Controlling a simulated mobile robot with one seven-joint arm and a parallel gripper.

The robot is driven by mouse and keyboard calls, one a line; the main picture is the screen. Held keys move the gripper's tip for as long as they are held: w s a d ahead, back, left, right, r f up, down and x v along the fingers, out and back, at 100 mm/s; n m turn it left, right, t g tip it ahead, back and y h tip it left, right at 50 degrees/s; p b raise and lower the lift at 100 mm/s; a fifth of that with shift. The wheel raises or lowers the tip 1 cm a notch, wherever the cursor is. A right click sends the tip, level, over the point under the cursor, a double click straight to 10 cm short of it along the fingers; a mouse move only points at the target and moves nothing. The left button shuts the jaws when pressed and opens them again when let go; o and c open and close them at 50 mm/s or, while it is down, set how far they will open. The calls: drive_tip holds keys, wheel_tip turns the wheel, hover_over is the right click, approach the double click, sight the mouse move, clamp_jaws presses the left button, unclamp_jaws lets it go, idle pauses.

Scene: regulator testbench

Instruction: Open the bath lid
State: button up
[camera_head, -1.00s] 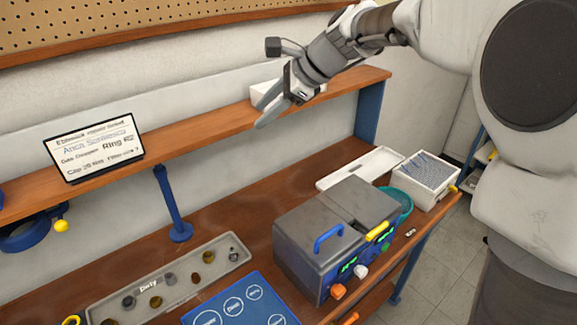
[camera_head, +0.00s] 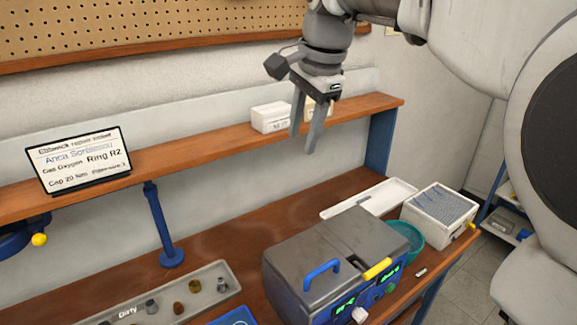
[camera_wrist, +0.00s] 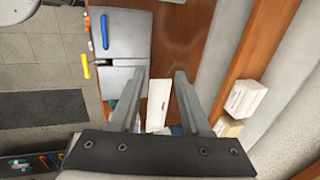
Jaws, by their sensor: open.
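The bath (camera_head: 318,275) is a grey box with a blue front on the bench, and its grey lid is shut. A blue handle (camera_head: 321,271) stands on the left part of the top, and a yellow handle (camera_head: 377,269) is at the front edge of the right part. In the wrist view the blue handle (camera_wrist: 104,32) and yellow handle (camera_wrist: 86,65) show at the upper left. My gripper (camera_head: 302,143) is open and empty, pointing down in front of the shelf, well above and behind the bath.
A white tray (camera_head: 340,207), a teal bowl (camera_head: 408,236) and a white box with a grey top (camera_head: 438,213) stand right of the bath. A parts tray (camera_head: 215,271) lies at left. The wooden shelf (camera_head: 220,147) carries white boxes (camera_head: 270,117) and a sign (camera_head: 80,160).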

drive_tip(key=x, duration=1.4)
drive_tip(key=shift+f, duration=0.35)
clamp_jaws()
drive_tip(key=c, duration=0.7)
unclamp_jaws()
drive_tip(key=o, duration=0.7)
drive_tip(key=shift+r, duration=0.1)
drive_tip(key=v, duration=1.7)
